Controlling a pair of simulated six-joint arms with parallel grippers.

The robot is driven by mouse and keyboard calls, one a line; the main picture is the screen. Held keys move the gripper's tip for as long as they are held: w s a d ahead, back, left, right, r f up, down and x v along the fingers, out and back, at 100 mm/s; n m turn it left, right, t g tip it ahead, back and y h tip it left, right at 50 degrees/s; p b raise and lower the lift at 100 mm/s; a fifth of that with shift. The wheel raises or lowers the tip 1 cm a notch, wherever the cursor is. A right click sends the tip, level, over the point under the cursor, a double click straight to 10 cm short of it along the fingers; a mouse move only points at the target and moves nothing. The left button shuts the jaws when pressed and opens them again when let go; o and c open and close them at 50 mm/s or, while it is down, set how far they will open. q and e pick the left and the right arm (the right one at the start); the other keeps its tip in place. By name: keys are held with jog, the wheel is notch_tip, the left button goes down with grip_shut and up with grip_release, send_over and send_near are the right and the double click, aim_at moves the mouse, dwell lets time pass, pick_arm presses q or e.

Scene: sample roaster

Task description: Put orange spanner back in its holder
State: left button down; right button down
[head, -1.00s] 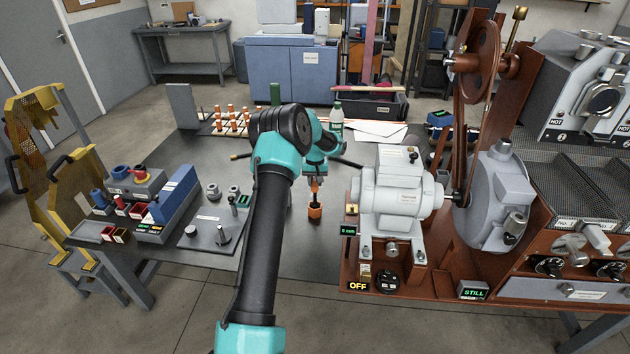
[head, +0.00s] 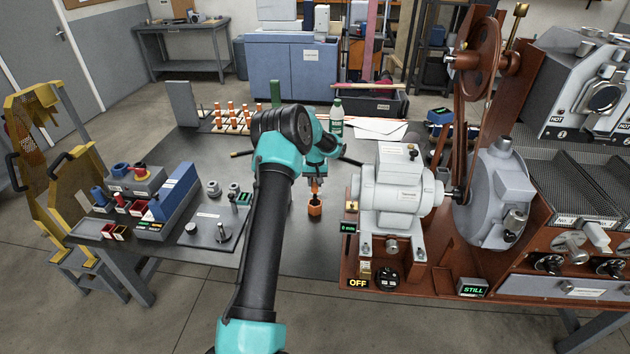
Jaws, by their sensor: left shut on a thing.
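The orange spanner (head: 315,207) hangs upright below my left gripper (head: 315,184), with its wider orange end lowest, over the dark bench (head: 285,235). My left gripper is shut on it near its upper part. I cannot tell whether its lower end touches the bench. A holder with several orange-topped pegs (head: 232,115) stands at the back of the bench, behind my left arm and partly hidden by it. I cannot tell which place there belongs to the spanner. My right gripper is not in view.
The grey motor (head: 398,190) on the brown machine base (head: 440,270) stands close right of the spanner. A green-white bottle (head: 337,115) stands behind. A grey plate with knobs (head: 212,228) lies to the left.

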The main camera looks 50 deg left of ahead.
pick_arm(q)
jog(key=shift+f, duration=0.55)
jog(key=c, duration=0.8)
grip_release()
notch_tip(320, 180, up, 17)
jog(key=shift+r, duration=0.15)
dwell(0.5)
